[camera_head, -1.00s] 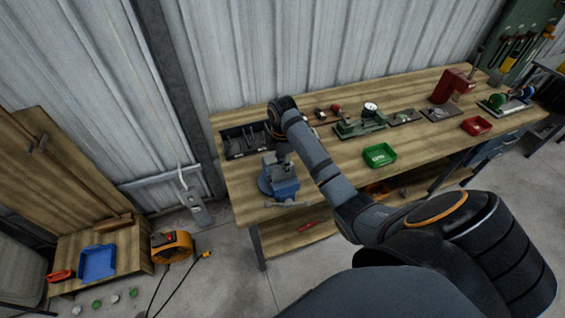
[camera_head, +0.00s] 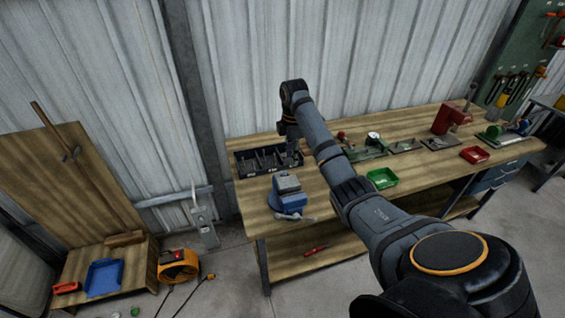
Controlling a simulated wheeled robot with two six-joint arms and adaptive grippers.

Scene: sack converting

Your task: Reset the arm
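My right arm comes in from the lower right and reaches over the wooden workbench (camera_head: 225,190). Its wrist is raised high in front of the metal wall and bends down. My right gripper (camera_head: 291,150) is small and dark, hanging at the right end of a black divided tray (camera_head: 262,170). I cannot tell whether its fingers are open or whether it touches the tray. My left gripper is not in view.
A blue vise (camera_head: 287,195) stands on the bench's front left corner, close below the gripper. A green tray (camera_head: 382,179), a red tray (camera_head: 474,155) and a red press (camera_head: 450,118) lie further right. A blue tray (camera_head: 104,278) and an orange reel (camera_head: 178,268) are at lower left.

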